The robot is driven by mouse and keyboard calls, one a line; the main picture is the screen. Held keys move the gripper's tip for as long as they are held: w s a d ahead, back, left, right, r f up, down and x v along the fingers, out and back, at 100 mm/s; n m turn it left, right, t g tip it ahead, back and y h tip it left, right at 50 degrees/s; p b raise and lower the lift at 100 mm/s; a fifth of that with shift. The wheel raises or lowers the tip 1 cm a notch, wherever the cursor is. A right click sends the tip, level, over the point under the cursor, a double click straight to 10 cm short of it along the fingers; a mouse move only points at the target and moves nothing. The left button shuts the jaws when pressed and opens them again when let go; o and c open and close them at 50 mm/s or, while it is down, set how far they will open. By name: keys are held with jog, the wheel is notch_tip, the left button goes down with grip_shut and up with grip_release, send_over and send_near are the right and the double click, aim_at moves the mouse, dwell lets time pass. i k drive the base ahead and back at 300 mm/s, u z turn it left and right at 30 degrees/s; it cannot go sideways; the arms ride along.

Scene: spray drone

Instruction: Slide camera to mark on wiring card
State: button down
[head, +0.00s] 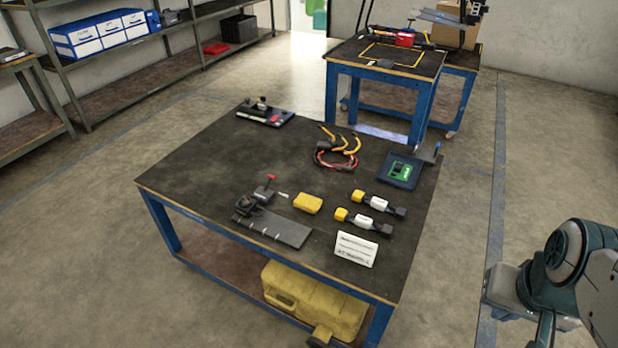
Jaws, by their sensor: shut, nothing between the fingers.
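A dark device that looks like the camera (250,203) sits at the left end of a flat grey rail plate (285,231) on the near part of the workbench. Small white marks show along the plate's front edge. A lever with a red knob (270,179) stands just behind the device. The white wiring card (356,250) stands tilted near the table's front right edge, with dark lines too small to read. My arm shows at the lower right, off the table, but I cannot see my gripper's fingers.
The dark workbench (215,160) also holds a yellow block (308,203), two yellow-white-black connectors (364,222), looped cables (337,150), a green circuit board (400,170) and a device at the back (265,115). A yellow case (312,300) lies beneath. The bench's left side is clear.

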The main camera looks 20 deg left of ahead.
aim_at(246, 207)
jog(key=z, duration=0.35)
jog(key=i, duration=0.45)
jog(key=u, duration=2.25)
jog(key=k, duration=1.25)
jog(key=u, duration=0.6)
jog(key=i, duration=1.7)
jog(key=z, duration=0.8)
jog(key=i, duration=0.2)
jog(key=z, duration=0.25)
